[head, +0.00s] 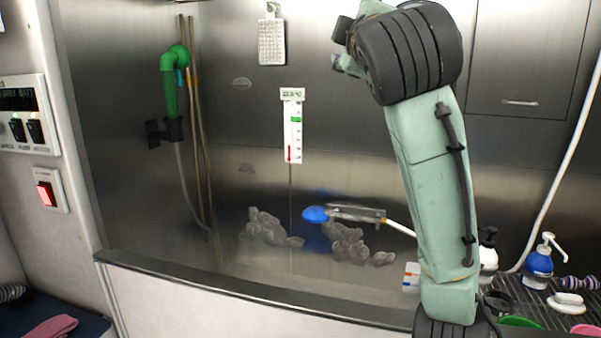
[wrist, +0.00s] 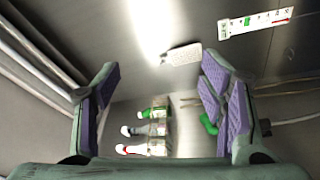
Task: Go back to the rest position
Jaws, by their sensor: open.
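My gripper (wrist: 160,105) shows in the wrist view with its two purple-padded fingers spread wide and nothing between them touching the pads. Beyond the fingers, several bottles (wrist: 150,130) with green, grey and red tops stand apart from it. In the head view my arm rises on the right and bends at the top. The gripper is mostly hidden behind the dark joint there.
A steel tub with a front rim (head: 250,292) spans the middle. A green nozzle (head: 170,85) hangs on the left wall. A thermometer strip (head: 292,128) is on the back wall. A blue pump bottle (head: 538,262) stands on the rack at right. A red switch (head: 46,194) is far left.

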